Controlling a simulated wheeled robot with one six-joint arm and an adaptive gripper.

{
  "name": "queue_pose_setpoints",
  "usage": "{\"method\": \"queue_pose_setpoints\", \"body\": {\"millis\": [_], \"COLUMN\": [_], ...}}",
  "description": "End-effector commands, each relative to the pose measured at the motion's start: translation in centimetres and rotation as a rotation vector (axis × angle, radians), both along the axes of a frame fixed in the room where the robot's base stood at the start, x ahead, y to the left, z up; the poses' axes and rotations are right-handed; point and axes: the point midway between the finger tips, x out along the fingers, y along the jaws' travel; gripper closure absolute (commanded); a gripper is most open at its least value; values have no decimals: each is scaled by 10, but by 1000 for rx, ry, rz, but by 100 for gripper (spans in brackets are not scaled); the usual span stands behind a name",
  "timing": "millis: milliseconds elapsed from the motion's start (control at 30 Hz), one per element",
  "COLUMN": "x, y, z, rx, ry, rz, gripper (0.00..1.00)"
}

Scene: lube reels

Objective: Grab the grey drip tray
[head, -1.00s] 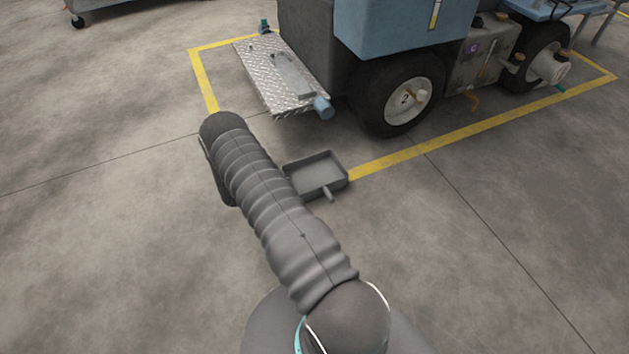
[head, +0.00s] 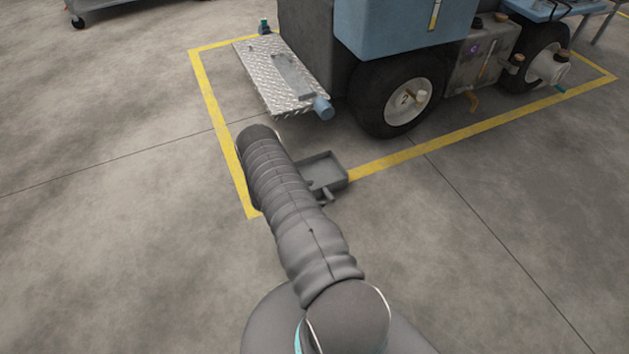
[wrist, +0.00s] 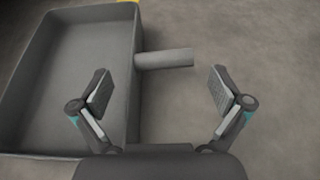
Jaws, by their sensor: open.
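The grey drip tray (head: 326,168) lies on the floor by the yellow line, partly hidden behind my arm in the head view. In the wrist view the tray (wrist: 82,78) fills the left side, and its short round handle (wrist: 164,59) sticks out to the right from its side wall. My gripper (wrist: 160,88) is open and empty. The handle's free end lies just ahead of the gap between the fingertips. The left finger overlaps the tray's side wall in the picture; I cannot tell if they touch. In the head view my arm hides most of the gripper.
A blue and grey wheeled vehicle (head: 405,30) stands behind the tray, with a large black tyre (head: 372,95) and a metal tread-plate step (head: 280,75). A yellow floor line (head: 440,138) runs around it. The floor to the right and left is clear.

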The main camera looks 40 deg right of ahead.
Motion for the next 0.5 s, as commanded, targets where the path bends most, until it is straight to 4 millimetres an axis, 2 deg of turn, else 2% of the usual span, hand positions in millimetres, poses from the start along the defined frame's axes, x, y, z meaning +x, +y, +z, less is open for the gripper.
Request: {"method": "queue_pose_setpoints", "body": {"millis": [300,500], "x": [-11,-11], "y": [-34,-39], "z": [-22,-24], "rx": [0,0], "ry": [0,0], "rz": [-3,1], "gripper": [0,0]}}
